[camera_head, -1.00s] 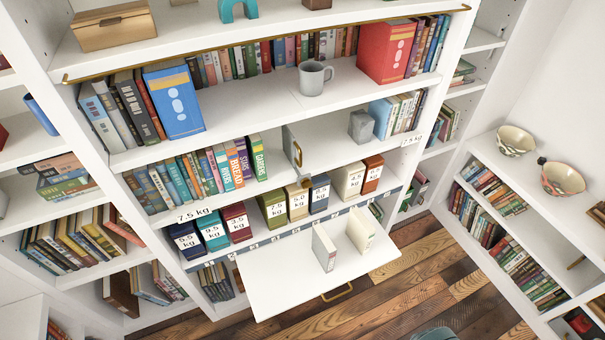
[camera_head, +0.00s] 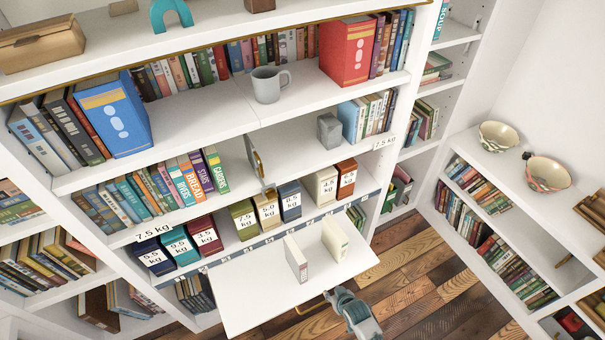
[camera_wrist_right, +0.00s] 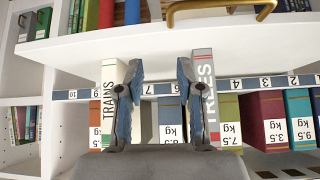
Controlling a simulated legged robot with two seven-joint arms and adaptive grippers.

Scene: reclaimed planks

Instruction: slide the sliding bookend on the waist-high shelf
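The sliding bookend (camera_head: 254,158) is an upright grey plate with a brass handle. My right gripper (camera_head: 338,296) is low in the head view, in front of the folded-down white flap and well apart from the bookend. In the right wrist view the gripper (camera_wrist_right: 158,100) has its two fingers wide apart with nothing held between them. The bookend cannot be made out in that view. My left gripper is not in view.
Two pale books, TREES (camera_wrist_right: 204,95) and TRAINS (camera_wrist_right: 108,100), stand on the flap (camera_head: 245,302). A brass handle (camera_wrist_right: 215,10) shows in the wrist view. A grey block (camera_head: 329,131) stands to the right.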

